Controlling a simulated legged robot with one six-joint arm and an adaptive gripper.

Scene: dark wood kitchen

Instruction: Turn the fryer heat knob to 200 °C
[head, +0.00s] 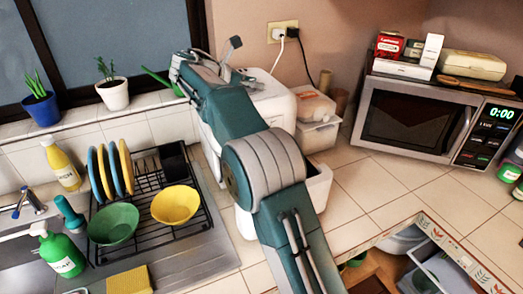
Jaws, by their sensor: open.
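A white appliance (278,108), which looks like the fryer, stands on the tiled counter near the back wall. My arm covers much of its left and front. The heat knob and its markings cannot be made out. My gripper (238,62) is at the far end of my arm, above the top left of the white appliance. It is open, with one dark fingertip raised, and I see nothing held in it. Whether it touches the appliance cannot be told. A white open-topped box (319,186), perhaps the fryer's drawer, shows just right of my arm, partly hidden.
A dish rack (184,229) with plates and bowls stands left of my arm by the sink. A clear bin (316,136) sits right of the appliance, then a microwave (412,118). Potted plants (112,93) line the sill. Counter is bare before the microwave.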

